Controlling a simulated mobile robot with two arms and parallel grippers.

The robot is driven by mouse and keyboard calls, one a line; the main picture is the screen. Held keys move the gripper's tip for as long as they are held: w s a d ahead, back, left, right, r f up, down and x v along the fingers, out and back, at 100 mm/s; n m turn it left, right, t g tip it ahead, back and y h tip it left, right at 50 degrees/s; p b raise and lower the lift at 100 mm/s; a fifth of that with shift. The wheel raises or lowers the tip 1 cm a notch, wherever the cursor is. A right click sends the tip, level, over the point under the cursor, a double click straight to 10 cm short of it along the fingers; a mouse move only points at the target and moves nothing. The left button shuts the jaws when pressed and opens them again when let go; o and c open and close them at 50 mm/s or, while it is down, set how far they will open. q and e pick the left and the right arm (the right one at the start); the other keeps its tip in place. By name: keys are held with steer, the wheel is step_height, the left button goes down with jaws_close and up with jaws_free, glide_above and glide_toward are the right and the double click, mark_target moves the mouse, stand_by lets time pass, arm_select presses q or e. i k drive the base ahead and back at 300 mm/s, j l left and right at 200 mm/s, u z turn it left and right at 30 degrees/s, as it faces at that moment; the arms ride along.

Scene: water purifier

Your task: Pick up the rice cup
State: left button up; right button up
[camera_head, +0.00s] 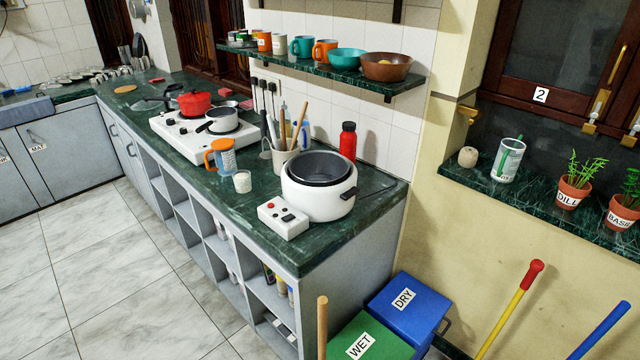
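A small white cup (242,182) stands upright on the green counter (345,228), in front of the white rice cooker (318,200); it looks like the rice cup, though no label can be read. The cooker is open, with a dark inner pot (319,168) showing. A clear jug with an orange lid (221,157) stands just behind and left of the cup. Neither of my grippers shows in the head view.
A white control box (283,217) sits at the counter's front edge, right of the cup. A utensil holder (284,158) and red bottle (347,142) stand behind. Green (368,340) and blue (408,308) bins stand on the floor. The tiled floor (110,270) at left is clear.

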mark_target(241, 178)
steer(key=i+j+z, duration=0.1)
steer(key=i+j, duration=0.3)
steer(key=i+j+z, duration=0.1)
steer(key=i+j, duration=0.25)
steer(key=j, duration=0.15)
